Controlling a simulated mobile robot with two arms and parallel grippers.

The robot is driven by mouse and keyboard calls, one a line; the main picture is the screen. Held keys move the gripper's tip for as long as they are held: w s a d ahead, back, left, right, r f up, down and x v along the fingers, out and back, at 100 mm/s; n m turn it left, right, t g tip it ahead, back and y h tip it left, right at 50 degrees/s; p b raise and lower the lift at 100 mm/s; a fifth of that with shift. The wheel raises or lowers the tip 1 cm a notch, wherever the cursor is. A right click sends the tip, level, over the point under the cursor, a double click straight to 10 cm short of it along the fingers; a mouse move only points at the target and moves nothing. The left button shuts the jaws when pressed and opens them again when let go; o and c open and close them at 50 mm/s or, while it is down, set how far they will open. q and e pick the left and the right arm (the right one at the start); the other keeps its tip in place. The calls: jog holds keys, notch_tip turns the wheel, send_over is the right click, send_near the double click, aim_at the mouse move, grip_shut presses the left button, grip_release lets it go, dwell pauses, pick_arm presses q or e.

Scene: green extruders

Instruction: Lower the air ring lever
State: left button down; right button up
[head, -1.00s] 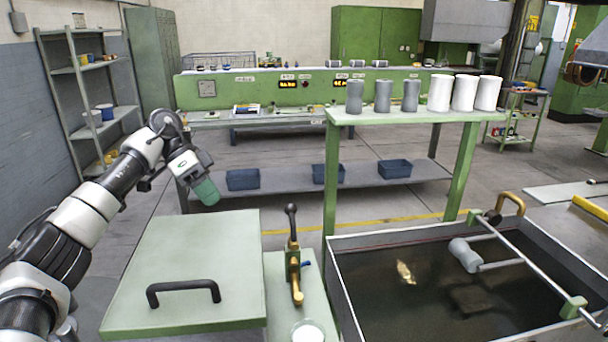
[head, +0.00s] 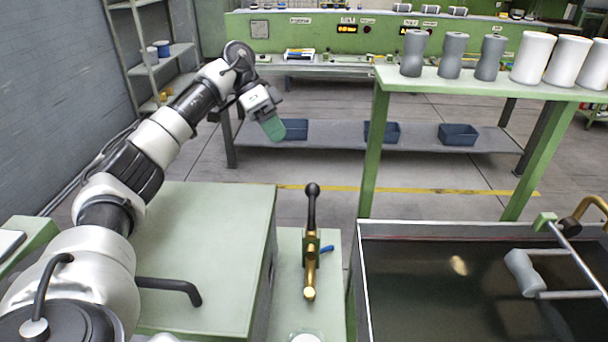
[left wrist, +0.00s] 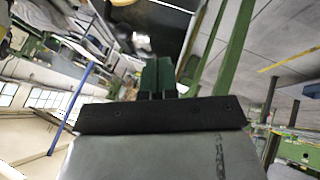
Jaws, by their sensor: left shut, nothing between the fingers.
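The air ring lever (head: 311,207), a black handle with a round knob, stands upright on a brass valve (head: 309,276) in the head view. The valve is on a narrow green stand beside the green box. My left gripper (head: 273,128) has green fingers and is up and behind the lever, a little to its left and clear of it. It is shut and empty. In the left wrist view its green fingers (left wrist: 158,76) are together; I cannot make out the lever there. My right gripper is not in view.
A green box lid with a black handle (head: 172,288) lies left of the valve. A dark-filled tank (head: 430,238) stands to the right. A green shelf (head: 440,84) carries grey and white rolls. Blue bins (head: 458,134) sit on a low bench behind.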

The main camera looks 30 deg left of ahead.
pick_arm(q)
jog(key=s+d+f+p, duration=0.2)
jog(key=d+f, duration=0.4)
jog(key=d, duration=0.2)
jog(key=shift+s+d+f+p, duration=0.3)
jog(key=shift+d, duration=0.1)
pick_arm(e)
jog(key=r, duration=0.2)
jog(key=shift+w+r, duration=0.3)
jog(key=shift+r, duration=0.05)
pick_arm(q)
jog(key=shift+a, duration=0.1)
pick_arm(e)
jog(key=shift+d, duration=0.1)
